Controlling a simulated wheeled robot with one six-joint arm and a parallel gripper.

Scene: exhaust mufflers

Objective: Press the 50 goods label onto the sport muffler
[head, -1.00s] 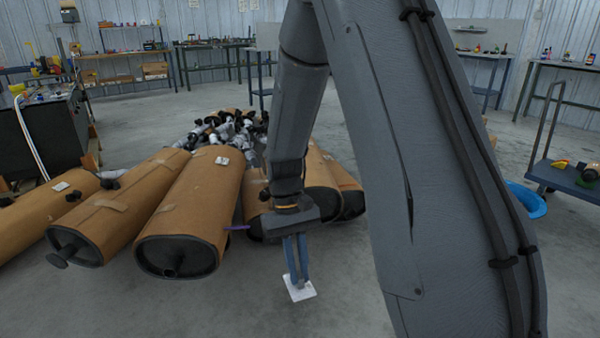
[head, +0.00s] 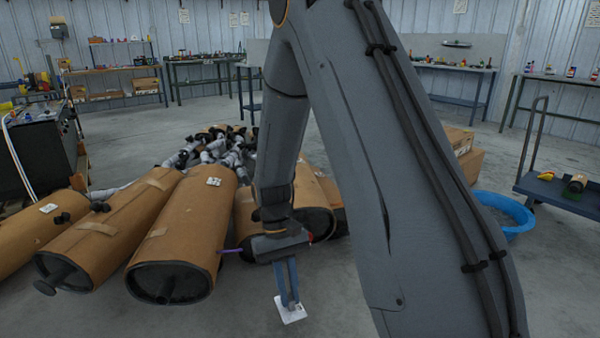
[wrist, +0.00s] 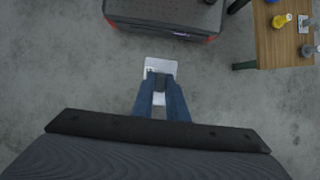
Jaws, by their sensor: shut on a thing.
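My gripper (head: 289,302) points down in front of the mufflers, its two blue fingers shut on a white label (head: 292,313). The label is held near its edge and hangs over bare floor, apart from any muffler. In the wrist view the label (wrist: 159,66) shows beyond the fingertips (wrist: 160,82). Several brown-wrapped mufflers with black ends lie side by side; the nearest muffler (head: 190,225) is left of my gripper and carries a small white label (head: 214,182). Another muffler (head: 110,228) lies farther left. My arm hides part of the mufflers behind it. I cannot tell which is the sport muffler.
Grey and black pipe parts (head: 222,150) are heaped behind the mufflers. A blue tub (head: 520,222), cardboard boxes (head: 468,160) and a trolley (head: 560,198) stand at right. In the wrist view a wooden table (wrist: 284,40) is at upper right. Front floor is clear.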

